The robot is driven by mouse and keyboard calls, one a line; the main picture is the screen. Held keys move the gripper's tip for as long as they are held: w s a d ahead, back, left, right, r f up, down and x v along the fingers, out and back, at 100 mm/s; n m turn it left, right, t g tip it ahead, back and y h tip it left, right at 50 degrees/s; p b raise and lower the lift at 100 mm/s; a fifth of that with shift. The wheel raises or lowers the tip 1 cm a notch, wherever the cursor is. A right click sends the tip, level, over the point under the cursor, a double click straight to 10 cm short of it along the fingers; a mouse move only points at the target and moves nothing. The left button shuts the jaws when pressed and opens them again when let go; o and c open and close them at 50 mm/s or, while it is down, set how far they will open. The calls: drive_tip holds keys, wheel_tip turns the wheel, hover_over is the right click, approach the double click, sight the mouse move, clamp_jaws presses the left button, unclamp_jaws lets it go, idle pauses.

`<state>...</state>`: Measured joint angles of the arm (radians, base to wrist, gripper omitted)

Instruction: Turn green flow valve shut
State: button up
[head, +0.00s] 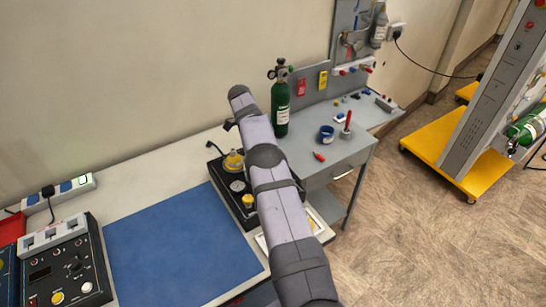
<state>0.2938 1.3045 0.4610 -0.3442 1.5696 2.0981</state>
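My arm reaches up through the middle of the head view and ends over the back of the bench. A small dark part (229,124) sticks out to the left near its far end. It may be part of my gripper, but the fingers are not clear and I cannot tell if they are open. A black panel box (221,178) with yellow fittings (233,160) lies partly behind my arm. I cannot make out a green flow valve on it; my arm hides part of the box. A green cylinder (282,108) with a dark valve head stands upright just right of my arm's end.
A blue mat (180,250) and a control box (62,265) lie at the left. A blue cup (327,134) and a red-handled tool (347,125) sit on the grey side bench. Another green cylinder (527,128) is at the far right, beside a yellow-based cabinet (450,150).

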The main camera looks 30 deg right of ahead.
idle(0.5)
drive_tip(key=o, duration=1)
drive_tip(key=shift+o, duration=0.2)
drive_tip(key=shift+r, duration=0.1)
drive_tip(key=shift+r, duration=0.6)
wheel_tip(320, 180, up, 9)
drive_tip(key=p, duration=0.5)
drive_tip(key=shift+f+p, duration=0.2)
drive_tip(key=shift+p, duration=0.1)
drive_tip(key=shift+a, duration=0.1)
